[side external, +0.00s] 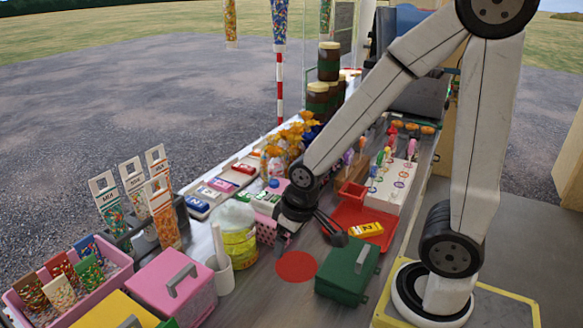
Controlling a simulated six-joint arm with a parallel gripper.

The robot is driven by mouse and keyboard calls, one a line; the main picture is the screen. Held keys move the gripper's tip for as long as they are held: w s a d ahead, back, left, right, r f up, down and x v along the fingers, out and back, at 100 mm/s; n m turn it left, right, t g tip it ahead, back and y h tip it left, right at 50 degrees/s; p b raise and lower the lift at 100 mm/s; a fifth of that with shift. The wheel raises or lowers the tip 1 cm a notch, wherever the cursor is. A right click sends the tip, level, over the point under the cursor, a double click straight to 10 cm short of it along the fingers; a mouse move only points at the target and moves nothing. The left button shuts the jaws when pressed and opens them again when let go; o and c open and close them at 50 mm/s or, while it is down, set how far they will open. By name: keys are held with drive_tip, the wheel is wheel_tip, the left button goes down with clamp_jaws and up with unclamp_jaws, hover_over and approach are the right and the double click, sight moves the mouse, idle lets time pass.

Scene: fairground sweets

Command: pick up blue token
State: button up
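I cannot make out a blue token in the side external view; it may be hidden or too small to tell. My gripper (290,228) points down over the grey counter (262,285), behind a flat red disc (296,266).

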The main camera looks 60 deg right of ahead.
drive_tip(key=shift+w, duration=0.1)
drive_tip(key=m+g, duration=0.2)
drive_tip(key=m, duration=1)
approach(274, 182)
drive_tip(key=a, duration=0.3)
drive_tip(key=s+a, duration=0.1)
drive_tip(key=a, duration=0.2)
drive_tip(key=s+a, duration=0.1)
drive_tip(key=a, duration=0.2)
drive_tip(key=shift+a+r, duration=0.1)
drive_tip(key=shift+a, duration=0.2)
drive_tip(key=d+m, duration=0.1)
drive_tip(key=d, duration=0.2)
drive_tip(key=w+d+f+m, duration=0.1)
drive_tip(key=d+m, duration=0.1)
drive_tip(key=d, duration=0.1)
drive_tip(key=w+d+m, duration=0.1)
drive_tip(key=d+m, duration=0.1)
drive_tip(key=d, duration=0.2)
drive_tip(key=shift+w+f+g, duration=0.15)
drive_tip(key=shift+g, duration=0.15)
drive_tip(key=shift+w+a+f, duration=0.1)
drive_tip(key=shift+f, duration=1.85)
drive_tip(key=shift+w+f, duration=0.1)
drive_tip(key=shift+f, duration=1.85)
clamp_jaws()
